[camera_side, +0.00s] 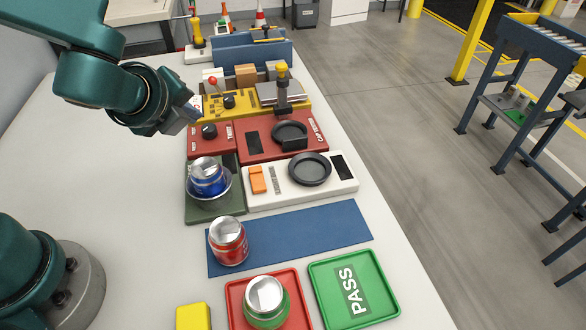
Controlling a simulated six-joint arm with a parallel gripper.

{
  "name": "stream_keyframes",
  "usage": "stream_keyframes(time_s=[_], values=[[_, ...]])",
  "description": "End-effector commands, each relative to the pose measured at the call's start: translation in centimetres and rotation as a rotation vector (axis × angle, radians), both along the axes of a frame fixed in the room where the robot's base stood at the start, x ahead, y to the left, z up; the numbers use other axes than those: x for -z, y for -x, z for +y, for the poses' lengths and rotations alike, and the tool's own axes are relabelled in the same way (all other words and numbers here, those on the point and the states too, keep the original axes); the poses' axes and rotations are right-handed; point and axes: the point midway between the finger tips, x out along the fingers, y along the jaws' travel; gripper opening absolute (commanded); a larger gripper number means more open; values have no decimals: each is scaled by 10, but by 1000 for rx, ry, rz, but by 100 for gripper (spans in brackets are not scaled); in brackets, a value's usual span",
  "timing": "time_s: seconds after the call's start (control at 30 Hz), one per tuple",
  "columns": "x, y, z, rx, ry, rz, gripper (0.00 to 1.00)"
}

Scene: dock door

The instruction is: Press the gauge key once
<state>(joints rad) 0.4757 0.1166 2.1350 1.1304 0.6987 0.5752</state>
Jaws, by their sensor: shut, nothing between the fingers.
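A white device (300,196) with a round dark pan (309,169) and a small dark display (342,167) lies in the middle of the table. A raised orange key (257,180) is at its left end; I cannot read a label on it. My gripper (194,110) is shut and empty. It hangs at the upper left, beside the yellow and red panels, behind and left of the orange key and apart from it. Its fingertips are small and partly hidden by the wrist.
A blue can (208,177) stands in a dish close left of the key. A red can (229,243) stands on a blue mat (310,230). A green can (266,300) is in a red tray (237,295); a green PASS tray (380,285) is beside it. A red panel (250,127) lies behind.

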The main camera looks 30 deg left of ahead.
Motion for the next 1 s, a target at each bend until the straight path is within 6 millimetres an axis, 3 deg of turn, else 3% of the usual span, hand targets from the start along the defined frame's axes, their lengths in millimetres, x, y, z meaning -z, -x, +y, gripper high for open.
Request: stream_keyframes(time_s=[0.5, 0.7, 1.0], values=[[66, 1, 0, 5, -5, 8, 0], [77, 1, 0, 3, -2, 4, 0], [79, 1, 0, 2, 2, 1, 0]])
